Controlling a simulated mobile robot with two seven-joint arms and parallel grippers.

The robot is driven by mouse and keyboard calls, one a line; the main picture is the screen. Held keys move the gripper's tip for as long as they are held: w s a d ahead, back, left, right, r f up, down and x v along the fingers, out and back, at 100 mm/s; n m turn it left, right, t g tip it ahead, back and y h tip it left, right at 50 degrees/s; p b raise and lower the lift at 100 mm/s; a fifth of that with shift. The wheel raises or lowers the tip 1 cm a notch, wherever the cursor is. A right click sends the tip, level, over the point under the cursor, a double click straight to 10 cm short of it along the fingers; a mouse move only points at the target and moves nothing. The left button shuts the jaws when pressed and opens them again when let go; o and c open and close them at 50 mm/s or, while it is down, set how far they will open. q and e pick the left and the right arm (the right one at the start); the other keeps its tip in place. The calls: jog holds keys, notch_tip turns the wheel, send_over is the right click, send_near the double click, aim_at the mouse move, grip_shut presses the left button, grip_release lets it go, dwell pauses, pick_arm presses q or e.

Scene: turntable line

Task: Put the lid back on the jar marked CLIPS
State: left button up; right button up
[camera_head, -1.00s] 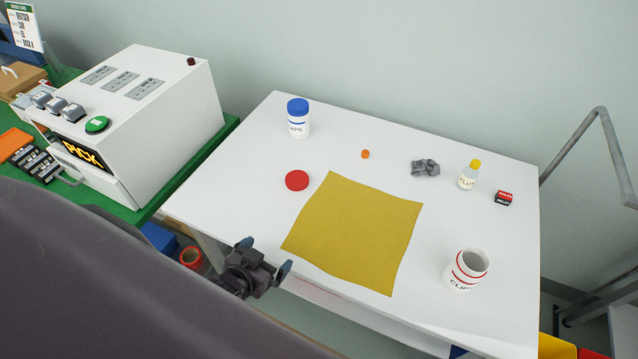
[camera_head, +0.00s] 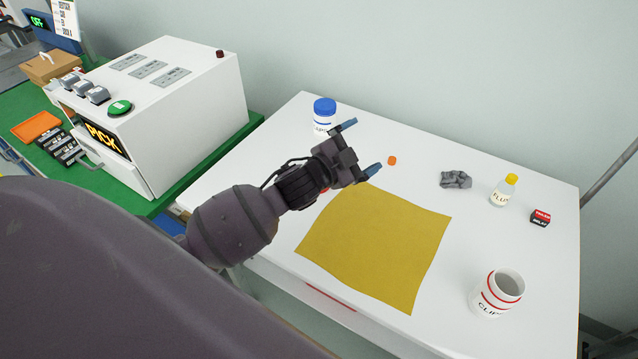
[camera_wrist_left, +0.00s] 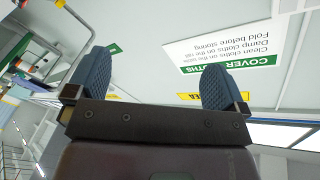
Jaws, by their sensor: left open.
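The open white jar marked CLIPS (camera_head: 498,292), with a red band, stands upright without a lid at the right front of the white table. The red lid (camera_head: 324,189) is almost wholly hidden behind my left gripper; only a sliver of red shows. My left gripper (camera_head: 357,148) is open and empty, above the table between the blue-lidded jar and the yellow cloth. Its two blue fingertips point right. In the left wrist view its spread fingers (camera_wrist_left: 157,85) have nothing between them. My right gripper is not in view.
A jar with a blue lid (camera_head: 324,112) stands at the back left. A yellow cloth (camera_head: 375,245) covers the middle.

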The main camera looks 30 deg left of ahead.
pick_arm(q)
jog(key=w+d+r+m+g+h+b, duration=0.25)
jog(key=d+r+m+h, duration=0.2)
jog(key=m, duration=0.65)
jog(key=w+d+r+m+g+h+b, duration=0.1)
jog(key=w+d+r+m+g+h, duration=0.4)
jog(key=m, duration=0.7)
jog(key=s+a+f+m+g+y+b, duration=0.1)
jog(key=a+f+m+g+y, duration=0.4)
jog(key=a+m, duration=0.5)
jog(key=s+a+f+m+g+y, duration=0.4)
jog(key=a+f+m+g+y, duration=0.1)
jog(key=a+f+m+y, duration=0.5)
jog(key=shift+s+a+f+m+b, duration=0.3)
jog(key=shift+f+m, duration=0.2)
jog(key=shift+m, duration=0.4)
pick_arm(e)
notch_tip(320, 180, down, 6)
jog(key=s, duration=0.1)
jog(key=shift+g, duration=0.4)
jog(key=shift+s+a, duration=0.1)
